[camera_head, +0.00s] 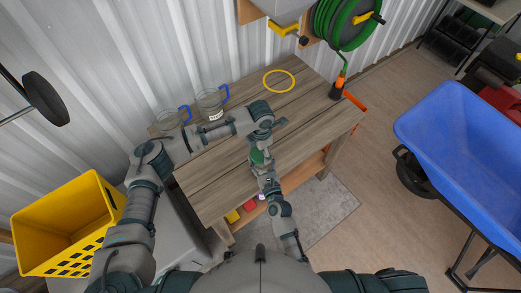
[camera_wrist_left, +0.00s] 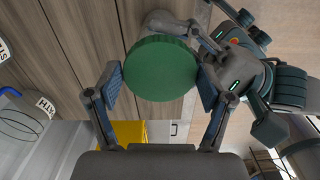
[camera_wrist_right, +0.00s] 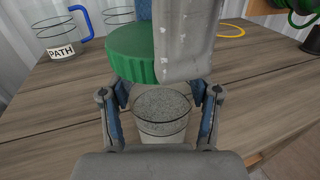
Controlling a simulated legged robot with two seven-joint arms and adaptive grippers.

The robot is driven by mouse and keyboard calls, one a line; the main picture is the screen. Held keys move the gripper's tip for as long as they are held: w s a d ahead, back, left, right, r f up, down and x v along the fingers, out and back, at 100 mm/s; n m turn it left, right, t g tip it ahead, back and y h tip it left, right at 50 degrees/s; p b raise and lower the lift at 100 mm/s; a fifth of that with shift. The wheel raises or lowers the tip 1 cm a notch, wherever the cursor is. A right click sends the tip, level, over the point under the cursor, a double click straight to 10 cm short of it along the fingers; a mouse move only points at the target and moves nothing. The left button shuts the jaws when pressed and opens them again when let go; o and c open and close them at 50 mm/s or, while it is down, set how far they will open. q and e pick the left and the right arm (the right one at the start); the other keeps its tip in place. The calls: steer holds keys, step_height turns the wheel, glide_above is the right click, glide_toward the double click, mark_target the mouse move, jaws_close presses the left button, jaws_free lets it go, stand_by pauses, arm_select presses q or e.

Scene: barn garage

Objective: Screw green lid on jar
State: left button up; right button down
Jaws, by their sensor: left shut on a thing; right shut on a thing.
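The green lid (camera_wrist_left: 162,68) is round with a ribbed edge. My left gripper (camera_wrist_left: 160,88) is shut on it, with one pad at each side. In the right wrist view the lid (camera_wrist_right: 140,52) is above and beyond the open mouth of the clear jar (camera_wrist_right: 163,105), apart from it and offset to the left. My right gripper (camera_wrist_right: 163,97) is shut on the jar, which looks upright; grey speckle shows inside its rim. In the head view the lid (camera_head: 257,156) shows between the two arms, and the jar is mostly hidden there.
The wooden table (camera_head: 225,180) carries two clear mugs with blue handles (camera_head: 210,103) (camera_head: 170,121) at the back left and a yellow ring (camera_head: 279,81) at the back. A hose nozzle (camera_head: 337,88) is at the right corner. A yellow crate (camera_head: 70,225) and blue wheelbarrow (camera_head: 460,130) flank the table.

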arm_select(q)
steer(key=o, duration=0.7)
steer(key=shift+c, duration=0.2)
steer(key=shift+r, duration=2.3)
